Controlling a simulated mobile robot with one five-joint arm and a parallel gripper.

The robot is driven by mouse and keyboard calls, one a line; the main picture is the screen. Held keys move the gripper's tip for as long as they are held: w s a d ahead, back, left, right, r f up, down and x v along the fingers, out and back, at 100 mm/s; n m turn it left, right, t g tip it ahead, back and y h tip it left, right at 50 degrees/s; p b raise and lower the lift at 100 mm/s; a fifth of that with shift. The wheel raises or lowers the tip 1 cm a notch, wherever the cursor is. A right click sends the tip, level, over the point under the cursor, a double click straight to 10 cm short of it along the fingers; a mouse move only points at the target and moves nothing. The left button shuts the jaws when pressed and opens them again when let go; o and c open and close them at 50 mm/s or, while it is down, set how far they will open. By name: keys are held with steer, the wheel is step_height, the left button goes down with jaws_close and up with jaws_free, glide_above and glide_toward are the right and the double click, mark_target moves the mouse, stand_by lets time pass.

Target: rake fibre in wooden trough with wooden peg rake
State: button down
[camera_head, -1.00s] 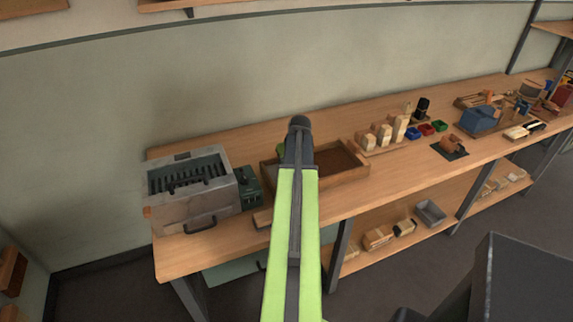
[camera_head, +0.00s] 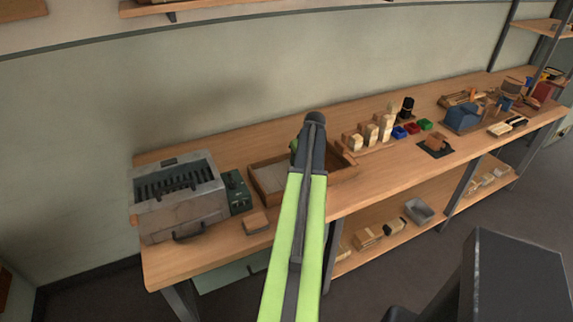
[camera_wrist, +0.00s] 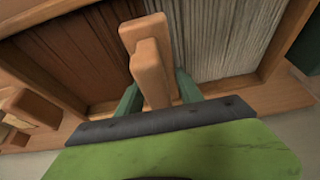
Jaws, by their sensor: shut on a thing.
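The wooden trough (camera_head: 270,198) stands on the workbench, with its right part behind my arm in the head view. In the wrist view, the trough's rim (camera_wrist: 240,100) runs along the near side. Pale grey fibre (camera_wrist: 235,35) lies in the right part and a darker brown striped area (camera_wrist: 80,60) in the left. My gripper (camera_wrist: 155,95) is shut on the wooden peg rake (camera_wrist: 146,50) over the trough, near the divide. The rake's pegs are hidden, so I cannot tell whether they touch the fibre. In the head view, my arm hides most of the gripper.
A grey metal machine (camera_head: 180,200) and a dark green box (camera_head: 236,191) stand left of the trough. A small wooden block (camera_head: 256,222) lies in front.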

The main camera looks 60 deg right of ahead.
steer(key=s+d, duration=0.2)
steer(key=d, duration=0.1)
steer(key=s+d, duration=0.3)
steer(key=d, duration=0.1)
steer(key=s+d, duration=0.3)
steer(key=d, duration=0.1)
steer(key=shift+s+d, duration=0.2)
steer(key=shift+s, duration=0.05)
steer(key=shift+s+d+r, duration=0.1)
steer(key=shift+s+d, duration=0.2)
steer(key=w+a, duration=0.5)
steer(key=a, duration=0.2)
steer(key=w+a, duration=0.6)
steer(key=a, duration=0.2)
steer(key=w+a, duration=0.6)
steer(key=a, duration=0.2)
steer(key=shift+w+a, duration=0.2)
steer(key=shift+w, duration=0.1)
steer(key=shift+w+a, duration=0.3)
steer(key=shift+a, duration=0.2)
steer(key=shift+d, duration=0.1)
